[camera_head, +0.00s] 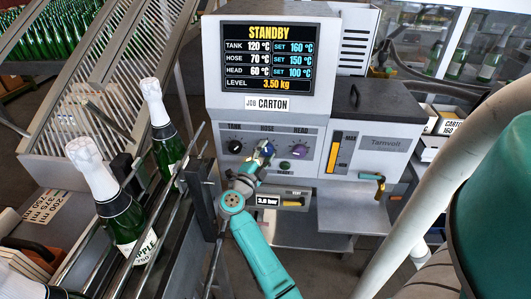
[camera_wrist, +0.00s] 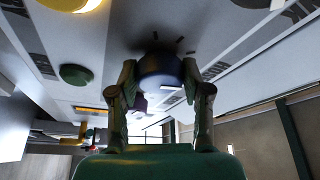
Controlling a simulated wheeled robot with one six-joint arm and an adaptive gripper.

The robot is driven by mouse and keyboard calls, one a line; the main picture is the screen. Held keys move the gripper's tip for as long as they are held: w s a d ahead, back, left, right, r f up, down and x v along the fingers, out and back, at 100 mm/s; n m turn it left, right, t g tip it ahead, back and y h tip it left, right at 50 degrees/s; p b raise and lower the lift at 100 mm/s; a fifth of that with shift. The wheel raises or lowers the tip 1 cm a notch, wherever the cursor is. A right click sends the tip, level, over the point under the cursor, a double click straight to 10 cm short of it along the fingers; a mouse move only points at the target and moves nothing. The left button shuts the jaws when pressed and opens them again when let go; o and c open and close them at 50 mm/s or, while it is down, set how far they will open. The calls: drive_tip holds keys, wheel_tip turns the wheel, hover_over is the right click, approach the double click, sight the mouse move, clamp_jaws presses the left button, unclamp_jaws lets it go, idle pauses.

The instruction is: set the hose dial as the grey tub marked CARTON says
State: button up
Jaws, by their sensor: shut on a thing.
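The hose dial, a dark blue knob (camera_head: 267,148), is the middle of three dials on the machine's front panel, under the label HOSE. My gripper (camera_head: 263,155) is at this dial from the front. In the wrist view my gripper (camera_wrist: 160,82) has one finger on each side of the blue knob (camera_wrist: 160,68) and is shut on it. The dial's pointer and scale cannot be read. The display (camera_head: 269,60) reads STANDBY, with hose 70 °C and set 150 °C.
The black tank dial (camera_head: 235,147) and purple head dial (camera_head: 299,151) flank the hose dial closely. A green button (camera_wrist: 76,75) is near in the wrist view. Capped bottles (camera_head: 122,218) stand on a rail at left. A brass-coloured valve (camera_head: 292,204) sits below the panel.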

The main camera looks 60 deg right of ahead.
drive_tip(key=m+y, duration=0.1)
drive_tip(key=m, duration=0.3)
drive_tip(key=shift+r+m+g+y, duration=0.1)
drive_tip(key=shift+m+g+y, duration=0.2)
drive_tip(key=shift+m+y, duration=0.1)
drive_tip(key=m+y, duration=0.2)
drive_tip(key=m, duration=0.2)
drive_tip(key=shift+m, duration=0.3)
drive_tip(key=o, duration=1.2)
drive_tip(key=shift+c, duration=0.2)
drive_tip(key=a+r, duration=0.2)
drive_tip(key=a, duration=0.9)
drive_tip(key=shift+s+a, duration=0.25)
drive_tip(key=shift+a, duration=0.15)
